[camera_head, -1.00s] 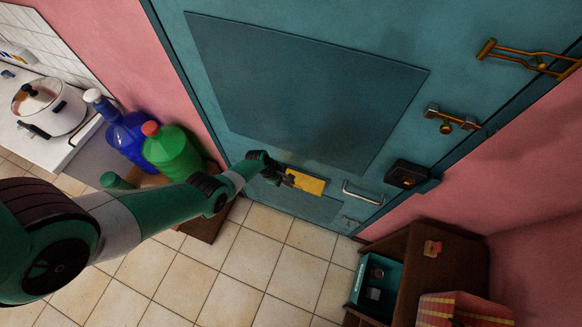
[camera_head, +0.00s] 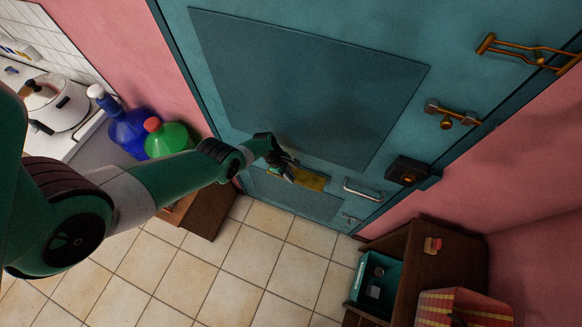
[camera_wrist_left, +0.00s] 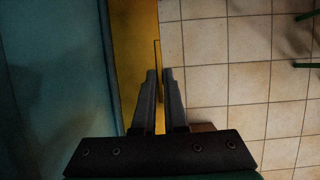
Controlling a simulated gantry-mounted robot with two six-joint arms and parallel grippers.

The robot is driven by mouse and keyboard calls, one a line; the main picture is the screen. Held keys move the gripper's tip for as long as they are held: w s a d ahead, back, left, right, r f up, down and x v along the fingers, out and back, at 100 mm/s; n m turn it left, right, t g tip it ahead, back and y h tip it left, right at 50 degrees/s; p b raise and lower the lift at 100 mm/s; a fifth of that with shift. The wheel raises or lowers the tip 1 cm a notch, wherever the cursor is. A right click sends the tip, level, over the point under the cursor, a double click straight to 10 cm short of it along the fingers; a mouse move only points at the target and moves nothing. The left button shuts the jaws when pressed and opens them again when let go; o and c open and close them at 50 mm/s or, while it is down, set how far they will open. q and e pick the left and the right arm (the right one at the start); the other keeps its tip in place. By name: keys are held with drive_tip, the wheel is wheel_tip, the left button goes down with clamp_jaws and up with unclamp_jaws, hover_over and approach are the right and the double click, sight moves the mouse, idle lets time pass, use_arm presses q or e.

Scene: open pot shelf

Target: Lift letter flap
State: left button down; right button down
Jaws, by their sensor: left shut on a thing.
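The yellow letter flap (camera_head: 311,181) is on the lower part of the teal door (camera_head: 240,100). It looks darker now and appears tilted out from the door. My left gripper (camera_head: 289,174) is at the flap's left part. In the left wrist view the flap (camera_wrist_left: 136,40) runs down beside the door, and my left gripper's fingers (camera_wrist_left: 159,76) are shut on its thin projecting edge. The fingers partly hide the place where they touch. My right gripper is not in view.
A silver handle (camera_head: 362,190) and a black lock box (camera_head: 408,170) are right of the flap. Blue (camera_head: 128,130) and green (camera_head: 168,140) bottles stand at left. A brown cabinet (camera_head: 420,262) stands at lower right. The tiled floor (camera_head: 250,262) is clear.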

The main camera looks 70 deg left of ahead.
use_arm(q)
drive_tip(key=c, duration=1)
unclamp_jaws()
drive_tip(key=shift+o, duration=0.2)
drive_tip(key=shift+r, duration=0.1)
drive_tip(key=p+v, duration=1.1)
drive_tip(key=shift+r, duration=0.2)
drive_tip(key=shift+a, duration=0.1)
